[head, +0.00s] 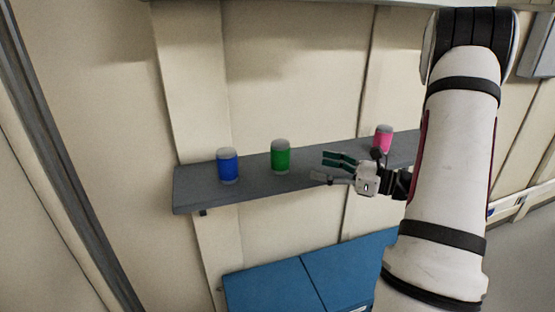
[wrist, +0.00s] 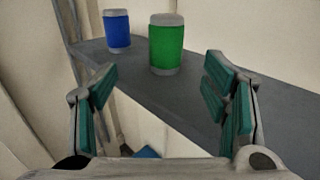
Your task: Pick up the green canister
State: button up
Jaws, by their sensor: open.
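The green canister (head: 280,157) stands upright on a grey wall shelf (head: 196,191), between a blue canister and a pink one. It has a green body with a grey top and base. My gripper (head: 333,168) is open and empty, to the right of the green canister in the head view. In the wrist view the green canister (wrist: 166,46) stands ahead, in the upper part of the gap between the fingers (wrist: 168,108), apart from them.
A blue canister (head: 228,165) stands left of the green one; it also shows in the wrist view (wrist: 117,30). A pink canister (head: 383,138) stands behind my gripper to the right. Blue cabinets (head: 300,275) are below the shelf. A wall is close behind.

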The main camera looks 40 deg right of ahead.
jog(key=p, duration=0.1)
send_near(281, 142)
jog(key=w+a+f, duration=0.2)
jog(key=w, duration=0.1)
jog(key=w+a+f, duration=0.1)
jog(key=f, duration=0.1)
jog(key=shift+w, duration=0.35)
jog(key=shift+p+x, duration=0.45)
jog(key=shift+x, duration=1.8)
jog(key=c, duration=1.5)
jog(key=shift+d+r, duration=0.1)
jog(key=shift+r, duration=0.1)
notch_tip(281, 142, up, 4)
jog(key=shift+w+f+b, duration=0.1)
jog(key=shift+f+b, duration=0.1)
jog(key=shift+b, duration=0.2)
jog(key=s+a, duration=0.2)
jog(key=s, duration=0.3)
jog(key=s+a, duration=0.2)
jog(key=s, duration=0.2)
jog(key=s+a+r, duration=0.1)
jog(key=s+a, duration=0.2)
jog(key=s, duration=0.2)
jog(key=shift+s+b, duration=0.3)
jog(key=shift+b, duration=0.1)
